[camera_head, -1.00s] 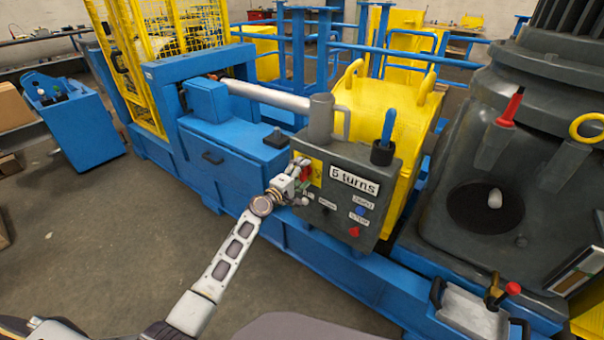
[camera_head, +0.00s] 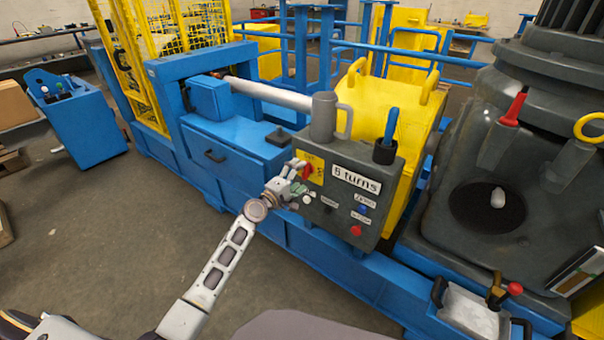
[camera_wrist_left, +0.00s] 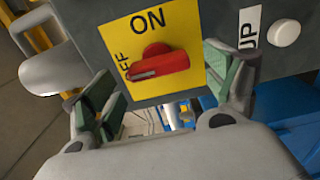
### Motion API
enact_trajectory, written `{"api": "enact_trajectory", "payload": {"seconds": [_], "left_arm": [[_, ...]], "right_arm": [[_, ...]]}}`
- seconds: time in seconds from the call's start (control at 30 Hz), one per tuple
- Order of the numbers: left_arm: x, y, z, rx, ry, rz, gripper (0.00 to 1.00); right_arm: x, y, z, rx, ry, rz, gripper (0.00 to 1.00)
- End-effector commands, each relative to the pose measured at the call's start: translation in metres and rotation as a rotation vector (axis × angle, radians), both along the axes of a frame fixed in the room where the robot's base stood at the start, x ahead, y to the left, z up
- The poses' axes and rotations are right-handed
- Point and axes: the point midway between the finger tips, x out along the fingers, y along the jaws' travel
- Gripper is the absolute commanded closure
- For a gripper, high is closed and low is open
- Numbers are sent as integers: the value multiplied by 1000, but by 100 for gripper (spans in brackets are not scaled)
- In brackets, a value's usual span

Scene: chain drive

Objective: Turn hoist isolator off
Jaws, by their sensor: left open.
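The hoist isolator is a red rotary handle (camera_wrist_left: 160,64) on a yellow plate (camera_wrist_left: 185,22) marked ON above and OFF at the left. In the left wrist view the handle lies roughly sideways, its white line toward the OFF lettering. In the head view the handle (camera_head: 307,171) shows small on the grey control box (camera_head: 338,200). My left gripper (camera_head: 301,178) is just in front of the box's left part. Its open green-padded fingers (camera_wrist_left: 172,92) stand apart on either side below the handle, holding nothing. My right gripper is not in view.
A white button (camera_wrist_left: 285,33) labelled UP is right of the isolator. The box also carries a turns sign (camera_head: 357,180), a blue button (camera_head: 362,208) and a red button (camera_head: 356,230). A blue-handled lever (camera_head: 390,127) stands on top. Open floor (camera_head: 150,240) lies to the left.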

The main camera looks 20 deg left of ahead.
Motion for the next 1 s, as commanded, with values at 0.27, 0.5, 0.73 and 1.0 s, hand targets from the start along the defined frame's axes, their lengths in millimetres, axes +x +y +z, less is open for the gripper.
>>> {"api": "enact_trajectory", "payload": {"seconds": [0.27, 0.5, 0.73, 1.0], "left_arm": [[-24, 9, -1, 0, 1, 0, 14], [-44, 16, -1, 1, 1, 0, 14], [-62, 23, 0, 1, 2, 0, 14], [-79, 28, -1, 0, 2, 0, 14]], "right_arm": [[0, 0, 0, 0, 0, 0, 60], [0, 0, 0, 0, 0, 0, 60], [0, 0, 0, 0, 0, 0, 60], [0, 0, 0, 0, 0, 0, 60]]}}
